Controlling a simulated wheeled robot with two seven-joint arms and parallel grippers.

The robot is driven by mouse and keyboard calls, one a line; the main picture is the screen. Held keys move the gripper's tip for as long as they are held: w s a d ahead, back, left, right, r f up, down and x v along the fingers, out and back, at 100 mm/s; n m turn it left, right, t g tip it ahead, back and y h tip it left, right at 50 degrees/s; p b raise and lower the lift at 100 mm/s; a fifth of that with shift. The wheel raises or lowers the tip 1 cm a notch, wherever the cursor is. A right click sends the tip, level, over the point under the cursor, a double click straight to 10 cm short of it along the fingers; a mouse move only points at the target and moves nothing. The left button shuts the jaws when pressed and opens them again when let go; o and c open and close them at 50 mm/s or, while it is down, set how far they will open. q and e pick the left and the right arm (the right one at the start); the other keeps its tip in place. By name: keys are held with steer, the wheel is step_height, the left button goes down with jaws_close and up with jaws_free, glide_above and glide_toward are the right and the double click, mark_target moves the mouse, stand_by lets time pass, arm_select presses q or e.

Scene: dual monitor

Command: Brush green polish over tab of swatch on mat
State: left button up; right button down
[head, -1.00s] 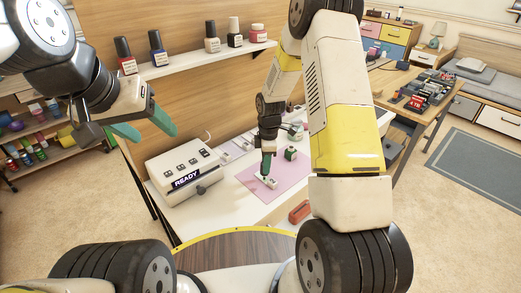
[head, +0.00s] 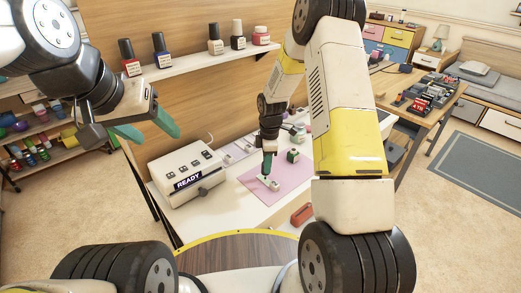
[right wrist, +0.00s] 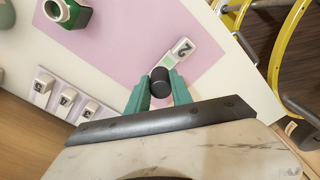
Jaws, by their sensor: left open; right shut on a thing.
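A pink mat (head: 262,197) lies on the white desk, with a white swatch (head: 273,184) on it. The right wrist view shows the swatch (right wrist: 183,49) marked 2, with a green patch on its tab beside the cap. My right gripper (head: 267,174) points down at the swatch. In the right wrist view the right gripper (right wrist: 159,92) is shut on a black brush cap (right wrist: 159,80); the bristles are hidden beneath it. The open green polish bottle (head: 293,156) stands on the mat, also in the right wrist view (right wrist: 62,10). My left gripper (head: 150,128) is open, empty and raised at left.
A white device reading READY (head: 187,175) stands left of the mat. A shelf (head: 205,62) with several bottles is above. Several numbered swatches (right wrist: 65,98) stand in a row beside the mat. A red-orange object (head: 302,214) lies near the desk's front edge.

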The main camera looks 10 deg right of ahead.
steer(key=shift+s+d, duration=0.4)
steer(key=shift+s, duration=0.25)
steer(key=shift+s+a, duration=0.1)
steer(key=shift+a, duration=0.1)
steer(key=shift+w+a, duration=0.25)
steer(key=shift+w, duration=0.2)
steer(key=shift+w+a, duration=0.2)
steer(key=shift+w, duration=0.25)
steer(key=shift+r, duration=3.05)
